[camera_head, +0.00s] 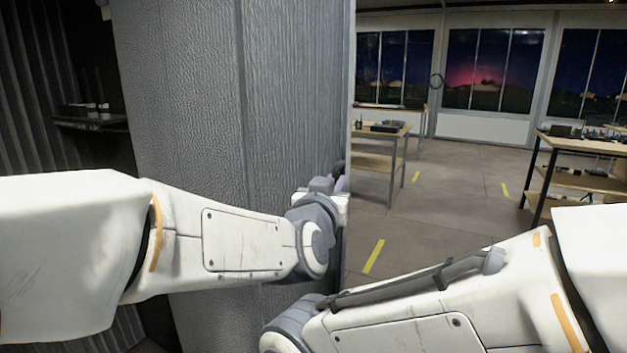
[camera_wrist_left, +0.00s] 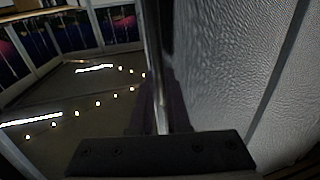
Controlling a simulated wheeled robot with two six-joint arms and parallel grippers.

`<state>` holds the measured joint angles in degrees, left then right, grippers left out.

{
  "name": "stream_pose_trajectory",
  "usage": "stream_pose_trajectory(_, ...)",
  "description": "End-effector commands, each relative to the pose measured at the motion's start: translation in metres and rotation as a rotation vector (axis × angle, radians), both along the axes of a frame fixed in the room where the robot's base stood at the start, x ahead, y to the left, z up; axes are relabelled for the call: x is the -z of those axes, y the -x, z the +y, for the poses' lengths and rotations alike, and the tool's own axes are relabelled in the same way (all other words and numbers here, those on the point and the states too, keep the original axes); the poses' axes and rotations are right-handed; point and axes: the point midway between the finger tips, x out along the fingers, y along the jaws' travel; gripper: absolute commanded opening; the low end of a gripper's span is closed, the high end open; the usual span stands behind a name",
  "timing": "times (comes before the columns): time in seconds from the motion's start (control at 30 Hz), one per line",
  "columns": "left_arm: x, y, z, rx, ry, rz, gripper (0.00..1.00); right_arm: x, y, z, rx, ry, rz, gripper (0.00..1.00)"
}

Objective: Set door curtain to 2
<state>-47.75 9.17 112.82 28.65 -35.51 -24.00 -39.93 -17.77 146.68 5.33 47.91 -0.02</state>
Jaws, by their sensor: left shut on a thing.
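The door curtain (camera_head: 215,130) is a tall grey textured panel that fills the left-middle of the head view. Its free edge stands upright at the middle of the picture. My left gripper (camera_head: 341,184) is at this edge, partly hidden behind my own wrist. In the left wrist view the curtain (camera_wrist_left: 225,65) is on the right, with a thin metal edge bar (camera_wrist_left: 157,75) running down to the dark jaws (camera_wrist_left: 160,112). My left gripper is shut on this edge bar. My right arm reaches in from the lower right; its gripper is out of the picture.
Right of the curtain edge is an open room with free floor (camera_head: 440,210) and yellow floor marks. A wooden table (camera_head: 388,129) stands beyond the edge, and another bench (camera_head: 580,145) stands at the right. A dark shelf (camera_head: 92,124) is at the left.

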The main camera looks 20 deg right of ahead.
Motion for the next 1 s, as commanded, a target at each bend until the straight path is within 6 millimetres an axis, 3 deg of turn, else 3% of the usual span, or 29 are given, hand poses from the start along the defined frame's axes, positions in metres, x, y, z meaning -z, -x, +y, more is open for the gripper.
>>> stream_pose_trajectory(0.2, -0.001, 0.003, -0.014, 0.007, 0.002, -0.002, 0.00, -0.005, 0.000, 0.000, 0.000, 0.000, 0.000, 0.00)
stream_pose_trajectory(0.53, 0.000, 0.005, -0.021, 0.016, 0.001, 0.000, 0.00, -0.005, 0.000, 0.000, 0.000, 0.000, 0.000, 0.00)
stream_pose_trajectory(0.57, 0.000, 0.005, -0.021, 0.017, 0.001, 0.000, 0.22, -0.005, 0.000, 0.000, 0.000, 0.000, 0.000, 0.00)
stream_pose_trajectory(0.6, 0.000, 0.005, -0.021, 0.017, 0.001, 0.001, 0.37, -0.005, 0.000, 0.000, 0.000, 0.000, 0.000, 0.00)
stream_pose_trajectory(0.63, 0.000, 0.005, -0.021, 0.017, 0.000, 0.000, 0.45, -0.005, 0.000, 0.000, 0.000, 0.000, 0.000, 0.00)
stream_pose_trajectory(1.0, 0.001, 0.004, -0.021, 0.017, -0.001, 0.001, 0.45, -0.005, 0.000, 0.000, 0.000, 0.000, 0.000, 0.00)
